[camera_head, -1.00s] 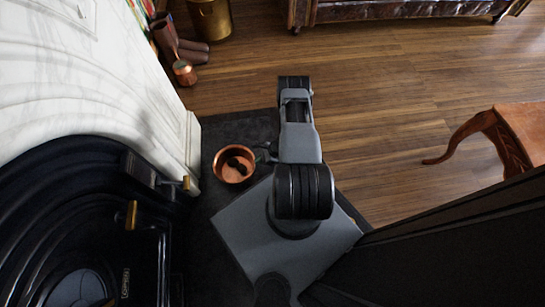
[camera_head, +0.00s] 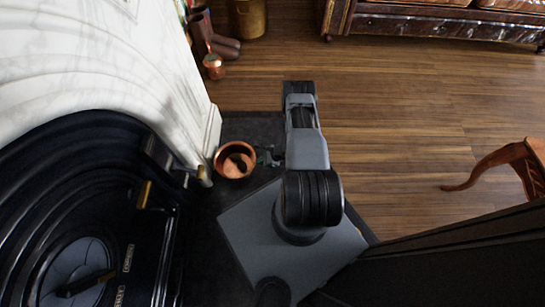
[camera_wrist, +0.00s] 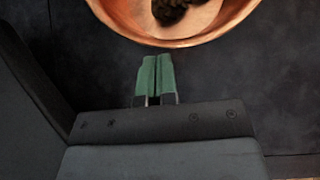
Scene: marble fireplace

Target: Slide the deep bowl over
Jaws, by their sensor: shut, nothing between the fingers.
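The deep bowl (camera_head: 220,163) is round and copper-coloured, standing upright on the dark hearth slab at the foot of the white fireplace. In the wrist view its near rim and wall (camera_wrist: 112,24) fill the top, with dark lumpy things inside; its far side is cut off. My gripper (camera_head: 265,155) is low at the bowl's right side in the head view, partly hidden by my arm. In the wrist view my gripper's green fingers (camera_wrist: 157,62) are together and empty, pointing at the bowl's outer wall. They are very close to it; I cannot tell if they touch.
The white marble fireplace (camera_head: 150,70) stands close on the bowl's left, with a black grate (camera_head: 70,190) below. The dark slab (camera_head: 255,124) is bare behind the bowl. Boots (camera_head: 222,45) and a brass pot (camera_head: 247,18) stand farther back.

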